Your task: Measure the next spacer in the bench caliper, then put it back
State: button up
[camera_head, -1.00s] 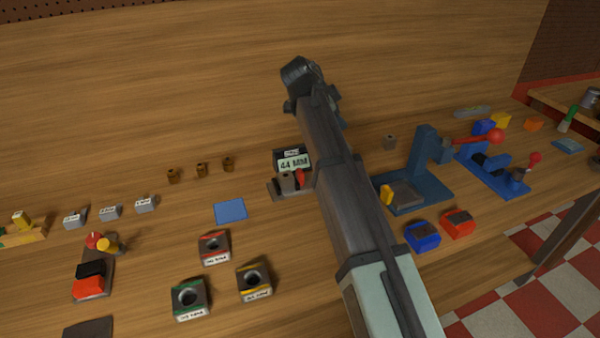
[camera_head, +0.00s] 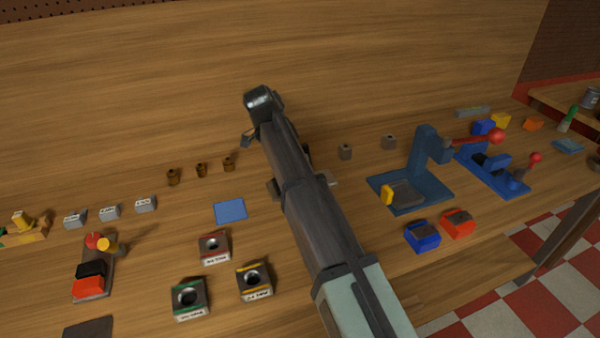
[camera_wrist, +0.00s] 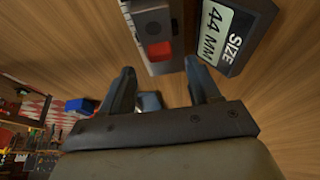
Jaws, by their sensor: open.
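The bench caliper (camera_head: 275,188) is mostly hidden behind my arm in the head view; only bits of its base show. In the wrist view its display (camera_wrist: 222,38) reads "SIZE 44 MM", beside a grey body with a red part (camera_wrist: 159,50). My gripper (camera_wrist: 160,76) is open, its two fingers apart close to the caliper. A small pale bluish shape (camera_wrist: 148,101) shows between the fingers; I cannot tell what it is.
Several brown bushings (camera_head: 201,170) stand at the back left, near a blue mat (camera_head: 230,210). Labelled ring blocks (camera_head: 254,283) sit in front. A blue press (camera_head: 425,165) and blue and red blocks (camera_head: 458,223) stand right.

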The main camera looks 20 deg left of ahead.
jog(key=x, duration=0.6)
jog(key=shift+w+d+f, duration=0.1)
jog(key=shift+f, duration=0.1)
jog(key=shift+c, duration=0.4)
grip_shut()
